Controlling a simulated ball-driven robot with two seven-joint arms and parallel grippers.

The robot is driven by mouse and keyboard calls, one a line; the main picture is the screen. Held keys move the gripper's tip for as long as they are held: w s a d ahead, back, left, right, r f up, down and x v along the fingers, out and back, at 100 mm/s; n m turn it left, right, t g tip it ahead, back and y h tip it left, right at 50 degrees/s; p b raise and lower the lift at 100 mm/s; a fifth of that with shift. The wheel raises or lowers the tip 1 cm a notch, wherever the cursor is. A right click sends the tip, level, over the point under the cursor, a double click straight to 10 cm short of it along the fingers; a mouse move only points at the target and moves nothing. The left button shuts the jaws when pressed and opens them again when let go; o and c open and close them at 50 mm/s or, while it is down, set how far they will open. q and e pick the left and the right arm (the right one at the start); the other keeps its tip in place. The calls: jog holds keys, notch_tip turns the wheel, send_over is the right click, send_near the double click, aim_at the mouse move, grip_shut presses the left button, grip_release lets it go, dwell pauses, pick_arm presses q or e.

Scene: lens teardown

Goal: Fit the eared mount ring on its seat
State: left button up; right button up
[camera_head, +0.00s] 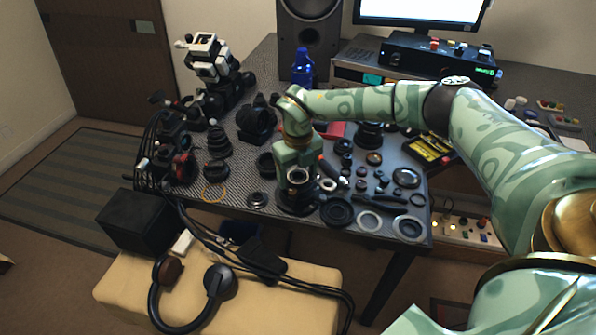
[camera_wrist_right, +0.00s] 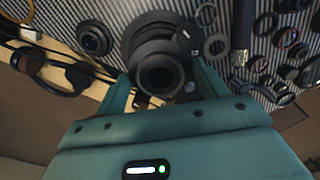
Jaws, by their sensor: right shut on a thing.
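My right gripper (camera_head: 297,178) reaches down over the front part of the table. It is shut on a dark ring, which I take for the eared mount ring; in the right wrist view this ring (camera_wrist_right: 160,56) sits between the two green fingers, with a dark rounded piece beside it at upper right. A wide round black base (camera_head: 298,204) stands directly under the gripper and also shows behind the ring in the wrist view (camera_wrist_right: 134,36). I cannot tell whether the ring touches the base or is held just above it. My left gripper is not in view.
Several loose rings and lens parts lie close on the right, including a black ring (camera_head: 337,212) and a pale ring (camera_head: 369,221). A small lens part (camera_head: 257,199) lies left of the base. The table's front edge is near; a padded bench with headphones (camera_head: 219,281) stands below.

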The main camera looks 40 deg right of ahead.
pick_arm(q)
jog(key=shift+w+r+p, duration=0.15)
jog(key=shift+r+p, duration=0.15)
jog(key=shift+p, duration=0.05)
dwell(0.3)
pick_arm(e)
jog(key=o, duration=1.1)
jog(key=shift+o, duration=0.2)
jog(key=shift+r+p, duration=2.95)
jog(key=shift+r, duration=0.6)
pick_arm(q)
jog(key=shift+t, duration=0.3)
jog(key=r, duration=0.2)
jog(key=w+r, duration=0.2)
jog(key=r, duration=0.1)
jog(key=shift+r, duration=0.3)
pick_arm(e)
jog(key=shift+f, duration=0.1)
jog(key=shift+a, duration=0.1)
